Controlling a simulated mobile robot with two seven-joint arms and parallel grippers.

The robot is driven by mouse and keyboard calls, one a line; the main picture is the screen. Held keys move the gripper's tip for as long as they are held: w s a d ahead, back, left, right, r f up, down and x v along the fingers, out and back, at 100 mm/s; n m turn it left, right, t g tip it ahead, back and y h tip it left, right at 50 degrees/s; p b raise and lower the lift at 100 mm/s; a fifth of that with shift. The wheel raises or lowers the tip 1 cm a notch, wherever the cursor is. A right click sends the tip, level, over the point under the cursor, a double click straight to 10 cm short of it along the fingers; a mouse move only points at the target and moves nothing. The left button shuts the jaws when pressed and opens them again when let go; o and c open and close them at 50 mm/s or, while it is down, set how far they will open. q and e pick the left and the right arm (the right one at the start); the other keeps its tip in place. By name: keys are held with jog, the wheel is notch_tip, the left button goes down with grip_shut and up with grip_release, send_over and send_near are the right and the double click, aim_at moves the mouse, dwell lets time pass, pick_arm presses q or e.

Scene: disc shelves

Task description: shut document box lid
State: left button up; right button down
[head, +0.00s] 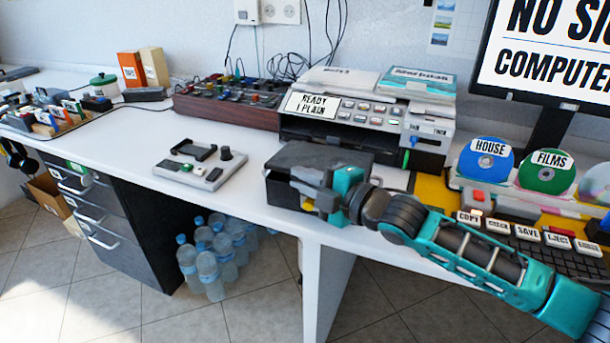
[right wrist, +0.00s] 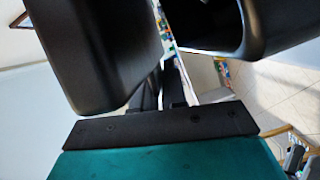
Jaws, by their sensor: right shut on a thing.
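The document box (head: 318,154) is a dark grey, low box on the white desk, in front of the printer in the head view. Its flat top is visible, but my gripper covers part of its front, and I cannot tell how far the lid is open. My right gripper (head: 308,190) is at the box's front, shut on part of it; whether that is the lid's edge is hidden. In the right wrist view, two large black finger shapes (right wrist: 170,50) fill the upper part, and what is between them is mostly hidden. My left gripper is not in view.
The printer (head: 365,115) stands right behind the box. A grey device with a knob (head: 195,165) lies to the left, with bare desk around it. A keyboard (head: 540,245) and disc stand (head: 487,160) are to the right, near my arm. Water bottles (head: 212,255) stand under the desk.

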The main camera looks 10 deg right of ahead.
jog(key=shift+f, duration=0.4)
jog(key=c, duration=1.3)
grip_release()
jog(key=shift+r, duration=0.1)
jog(key=p+v, duration=0.2)
jog(key=v, duration=1.1)
